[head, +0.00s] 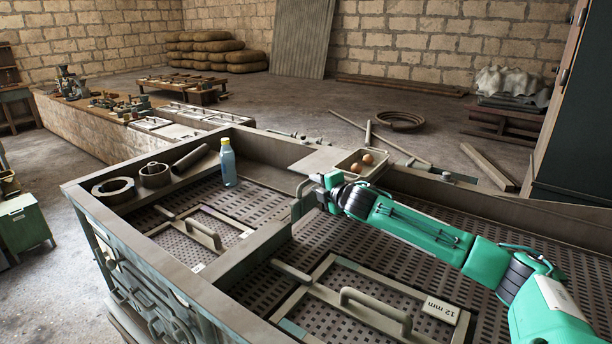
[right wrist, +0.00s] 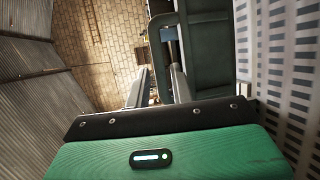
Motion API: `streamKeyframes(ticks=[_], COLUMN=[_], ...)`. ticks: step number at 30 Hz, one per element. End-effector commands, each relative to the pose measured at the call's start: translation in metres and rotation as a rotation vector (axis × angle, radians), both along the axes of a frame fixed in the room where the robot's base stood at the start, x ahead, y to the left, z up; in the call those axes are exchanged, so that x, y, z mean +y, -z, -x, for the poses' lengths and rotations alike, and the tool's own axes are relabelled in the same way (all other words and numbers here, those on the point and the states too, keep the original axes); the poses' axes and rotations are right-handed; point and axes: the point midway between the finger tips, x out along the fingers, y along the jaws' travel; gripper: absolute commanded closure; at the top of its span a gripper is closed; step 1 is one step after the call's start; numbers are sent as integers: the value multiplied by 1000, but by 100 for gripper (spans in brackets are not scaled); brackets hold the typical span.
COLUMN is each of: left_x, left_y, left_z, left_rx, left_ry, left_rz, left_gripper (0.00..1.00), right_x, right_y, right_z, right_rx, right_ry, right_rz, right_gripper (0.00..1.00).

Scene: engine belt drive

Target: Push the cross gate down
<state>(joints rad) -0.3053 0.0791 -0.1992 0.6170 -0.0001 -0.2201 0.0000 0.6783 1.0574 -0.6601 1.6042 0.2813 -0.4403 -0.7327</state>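My right gripper (head: 312,188) reaches in from the right over the metal bench, above the ridge between its two perforated beds. In the right wrist view its two fingers (right wrist: 158,88) stand apart with a gap between them. An upright grey metal piece (head: 297,203), which may be the cross gate, stands at the ridge right by the fingertips. I cannot tell whether they touch it. A grey-green metal frame (right wrist: 205,45) shows just beyond the fingers in the right wrist view. My left gripper is not in view.
A blue bottle (head: 228,163) stands in the far bed near several rings and a tube. A tray (head: 343,163) with brown round objects sits on the back rim. Framed hatches with handles (head: 376,308) lie in the beds; one bears a "12 mm" label (head: 441,310).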

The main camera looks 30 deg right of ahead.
Motion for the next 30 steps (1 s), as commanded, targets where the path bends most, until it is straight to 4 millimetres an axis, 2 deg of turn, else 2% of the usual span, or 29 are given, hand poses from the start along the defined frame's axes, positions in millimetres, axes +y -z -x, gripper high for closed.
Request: streamKeyframes(ticks=[1,6,12,18,27,30], left_x=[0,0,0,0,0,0], left_y=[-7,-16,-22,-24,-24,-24], left_z=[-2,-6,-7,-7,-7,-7], left_rx=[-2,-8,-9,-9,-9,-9], left_ry=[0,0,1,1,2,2], left_rz=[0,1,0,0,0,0], left_gripper=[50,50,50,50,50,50], right_x=[1,1,0,0,0,0], right_y=[-3,3,8,11,12,12], right_z=[-9,-34,-54,-62,-63,-63], right_rx=[-2,-1,0,-1,0,0], right_ry=[0,0,1,-1,-1,-1], right_rz=[-4,-4,-3,0,0,0], right_gripper=[77,77,77,77,77,96])
